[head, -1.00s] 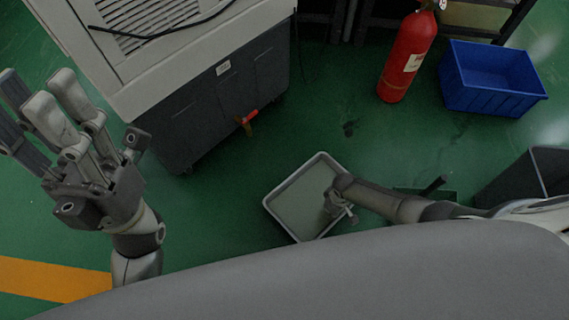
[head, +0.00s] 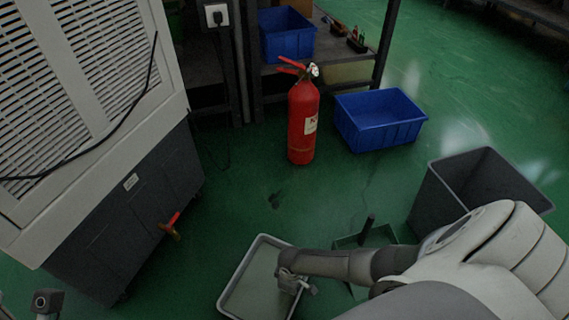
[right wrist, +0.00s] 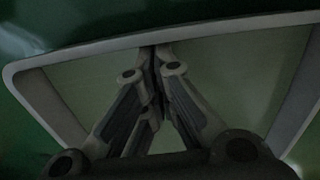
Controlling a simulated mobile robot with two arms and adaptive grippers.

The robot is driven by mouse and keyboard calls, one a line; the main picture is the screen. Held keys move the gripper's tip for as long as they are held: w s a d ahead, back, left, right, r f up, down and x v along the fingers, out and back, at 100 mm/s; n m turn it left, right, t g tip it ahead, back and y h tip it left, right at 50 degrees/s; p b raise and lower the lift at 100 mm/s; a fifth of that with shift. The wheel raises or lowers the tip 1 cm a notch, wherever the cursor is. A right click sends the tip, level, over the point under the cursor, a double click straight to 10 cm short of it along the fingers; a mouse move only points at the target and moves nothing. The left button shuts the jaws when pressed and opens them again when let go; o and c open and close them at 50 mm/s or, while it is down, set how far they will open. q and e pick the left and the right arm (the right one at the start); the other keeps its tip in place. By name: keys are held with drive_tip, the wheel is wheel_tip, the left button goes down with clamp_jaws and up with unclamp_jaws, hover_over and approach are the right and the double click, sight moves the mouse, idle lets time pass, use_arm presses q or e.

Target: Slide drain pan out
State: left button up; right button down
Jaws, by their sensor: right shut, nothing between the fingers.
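The drain pan (head: 236,287) is a shallow grey tray with a pale rim, lying on the green floor at the bottom of the head view, in front of the cabinet. My right gripper (head: 306,287) is over the pan's right part. In the right wrist view the pan's rim (right wrist: 230,30) runs across the top, and the gripper's fingertips (right wrist: 158,55) meet just below it, with nothing seen between them. I cannot tell whether they touch the pan. Only a small part of my left gripper (head: 47,301) shows at the bottom left; its fingertips are out of view.
The grey-and-white cabinet (head: 130,215) with a red-handled valve (head: 171,226) stands at left. A fire extinguisher (head: 302,120), a blue bin (head: 378,120) and an open dark bin (head: 440,193) stand beyond and to the right. Green floor is clear between cabinet and extinguisher.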

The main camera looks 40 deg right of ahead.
wheel_tip(320, 180, up, 11)
idle(0.6)
